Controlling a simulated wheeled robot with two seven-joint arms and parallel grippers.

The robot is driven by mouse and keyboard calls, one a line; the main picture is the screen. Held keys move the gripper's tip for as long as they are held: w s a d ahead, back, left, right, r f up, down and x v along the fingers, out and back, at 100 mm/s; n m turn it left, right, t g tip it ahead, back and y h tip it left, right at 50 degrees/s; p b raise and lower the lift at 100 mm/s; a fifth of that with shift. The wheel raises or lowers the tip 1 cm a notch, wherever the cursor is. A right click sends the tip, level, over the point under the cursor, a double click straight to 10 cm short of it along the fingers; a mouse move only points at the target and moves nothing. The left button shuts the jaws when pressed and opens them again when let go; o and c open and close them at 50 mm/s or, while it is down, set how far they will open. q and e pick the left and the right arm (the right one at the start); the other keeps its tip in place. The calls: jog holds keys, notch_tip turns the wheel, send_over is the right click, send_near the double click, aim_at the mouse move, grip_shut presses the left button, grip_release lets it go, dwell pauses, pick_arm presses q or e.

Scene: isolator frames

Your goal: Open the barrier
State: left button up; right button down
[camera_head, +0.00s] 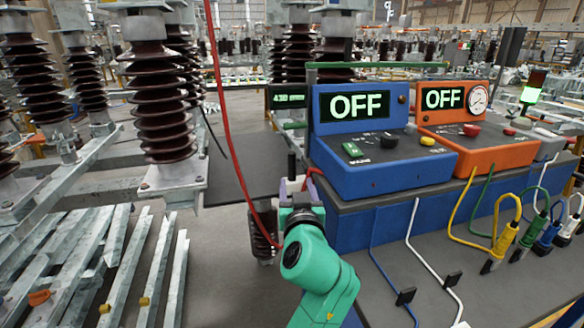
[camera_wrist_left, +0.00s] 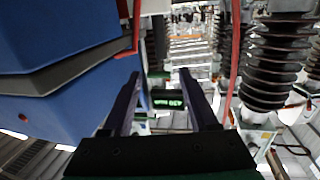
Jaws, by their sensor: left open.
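I cannot tell for sure which part is the barrier. A green horizontal bar (camera_head: 377,65) runs behind the consoles, with a short green bar (camera_head: 294,125) lower at the left. A dark box with small green text (camera_head: 288,97) is by the blue console's left side. My left gripper (camera_head: 292,178) is left of the blue console, above the floor. In the left wrist view its two fingers (camera_wrist_left: 160,98) are apart with nothing held between them. The lit box (camera_wrist_left: 167,99) shows beyond them. My right gripper is not in view.
A blue console (camera_head: 385,175) and an orange console (camera_head: 480,150), both reading OFF, stand on the bench at the right. A red cable (camera_head: 219,90) hangs close to my left gripper. Ribbed insulators (camera_head: 162,100) and metal beams (camera_head: 130,265) fill the left.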

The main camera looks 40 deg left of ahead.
aim_at(292, 158)
pick_arm(q)
jog(key=shift+y, duration=0.3)
jog(key=p+x, duration=0.1)
jog(key=x, duration=0.8)
jog(key=r+p+x, duration=0.1)
jog(key=x, duration=0.4)
jog(key=shift+w+a+p, duration=0.2)
jog(key=shift+w+p, duration=0.05)
jog(key=shift+p, duration=0.1)
jog(key=shift+f, duration=0.1)
grip_shut()
